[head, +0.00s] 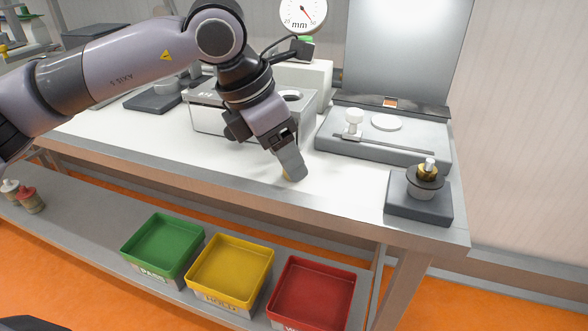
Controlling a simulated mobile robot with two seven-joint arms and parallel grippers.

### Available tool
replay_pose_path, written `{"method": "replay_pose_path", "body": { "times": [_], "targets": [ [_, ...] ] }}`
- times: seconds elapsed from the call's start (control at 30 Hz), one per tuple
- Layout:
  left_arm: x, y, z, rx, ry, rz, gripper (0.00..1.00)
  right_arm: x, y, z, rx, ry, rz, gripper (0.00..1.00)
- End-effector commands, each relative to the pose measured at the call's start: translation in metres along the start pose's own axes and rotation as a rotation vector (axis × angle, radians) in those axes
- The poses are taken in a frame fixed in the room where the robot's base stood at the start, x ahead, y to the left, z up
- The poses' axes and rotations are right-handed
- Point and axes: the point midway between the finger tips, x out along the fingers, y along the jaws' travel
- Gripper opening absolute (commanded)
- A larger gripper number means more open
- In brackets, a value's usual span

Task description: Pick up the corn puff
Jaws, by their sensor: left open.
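My left gripper (290,168) reaches down over the white tabletop, a little back from its front edge. It is open, though its two fingers overlap from this angle. A small yellowish piece, which looks like the corn puff (288,177), shows at the fingertips, close to the table surface. Most of it is hidden behind the fingers, and I cannot tell whether they touch it. My right gripper is not in view.
Behind the gripper stands a metal box (205,115). To the right are a grey device (330,139) with an upright panel and a dark block (418,212) bearing a cup-like part. Green (160,272), yellow (230,291) and red (310,312) bins sit below the table.

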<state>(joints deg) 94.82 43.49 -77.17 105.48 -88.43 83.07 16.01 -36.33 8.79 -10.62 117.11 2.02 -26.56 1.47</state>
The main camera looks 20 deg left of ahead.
Motion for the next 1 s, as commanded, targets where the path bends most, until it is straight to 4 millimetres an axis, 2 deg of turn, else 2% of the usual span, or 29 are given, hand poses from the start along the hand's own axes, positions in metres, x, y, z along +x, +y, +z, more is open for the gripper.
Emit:
{"method": "replay_pose_path", "body": {
  "times": [0.13,0.4,0.43,0.5,0.57,1.0],
  "targets": [
    [0.017,0.000,0.000,-0.001,-0.001,-0.001,0.63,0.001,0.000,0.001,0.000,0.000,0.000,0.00],
    [0.021,0.000,0.001,-0.001,-0.002,-0.002,0.63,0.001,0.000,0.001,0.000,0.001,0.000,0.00],
    [0.020,0.000,0.001,-0.001,-0.002,-0.002,0.56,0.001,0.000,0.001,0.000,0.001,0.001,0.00],
    [0.020,0.000,0.001,-0.001,-0.002,-0.002,0.33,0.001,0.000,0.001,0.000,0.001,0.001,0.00],
    [0.020,0.000,0.001,-0.001,-0.002,-0.002,0.17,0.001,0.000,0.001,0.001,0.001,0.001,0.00],
    [0.016,0.000,0.003,-0.001,-0.003,-0.001,0.17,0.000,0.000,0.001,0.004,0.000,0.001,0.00]
  ]
}}
